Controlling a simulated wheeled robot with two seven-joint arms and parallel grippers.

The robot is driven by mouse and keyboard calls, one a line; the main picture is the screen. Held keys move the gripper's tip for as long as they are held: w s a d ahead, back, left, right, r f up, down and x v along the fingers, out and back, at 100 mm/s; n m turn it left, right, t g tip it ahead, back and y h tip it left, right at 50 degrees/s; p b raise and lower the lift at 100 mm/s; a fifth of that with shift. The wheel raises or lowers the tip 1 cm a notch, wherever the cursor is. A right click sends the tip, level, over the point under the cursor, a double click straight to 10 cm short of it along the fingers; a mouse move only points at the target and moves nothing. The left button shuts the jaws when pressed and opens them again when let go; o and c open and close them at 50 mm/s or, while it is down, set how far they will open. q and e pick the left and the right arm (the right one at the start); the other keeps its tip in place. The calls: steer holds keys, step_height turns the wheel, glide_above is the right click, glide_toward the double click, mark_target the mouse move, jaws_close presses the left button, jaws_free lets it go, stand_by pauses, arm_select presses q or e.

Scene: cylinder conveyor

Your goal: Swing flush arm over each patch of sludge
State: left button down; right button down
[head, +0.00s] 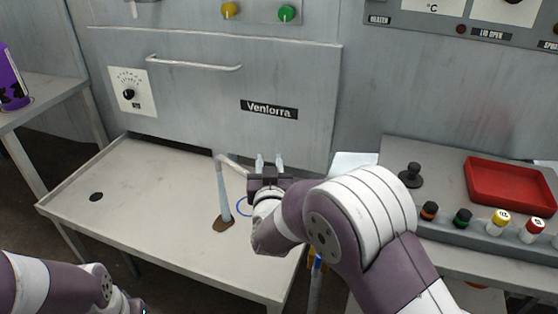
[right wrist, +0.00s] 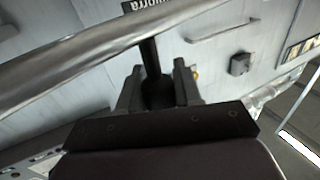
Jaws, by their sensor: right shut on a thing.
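The flush arm (head: 234,164) is a pale pipe reaching left from my right gripper over the grey tray (head: 160,231). A bluish stream (head: 224,192) falls from its end onto a brown sludge patch (head: 222,225) on the tray. My right gripper (head: 269,163) is shut on a dark handle (right wrist: 153,75), seen between its fingers in the right wrist view. A grey metal bar (right wrist: 100,45) crosses that view. My left arm enters at the lower left of the head view; its gripper is outside the picture. My right arm hides part of the tray's right side.
A dark round hole (head: 96,197) is at the tray's left. The Ventorra panel (head: 210,100) rises behind.

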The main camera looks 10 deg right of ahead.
steer(key=shift+s+a+n+y, duration=0.25)
steer(key=shift+a+n+y, duration=0.1)
steer(key=shift+y, duration=0.15)
steer(key=c, duration=0.8)
jaws_free()
steer(key=shift+c, duration=0.2)
steer(key=s+a+p, duration=0.2)
steer(key=s, duration=1)
steer(key=shift+s, duration=0.25)
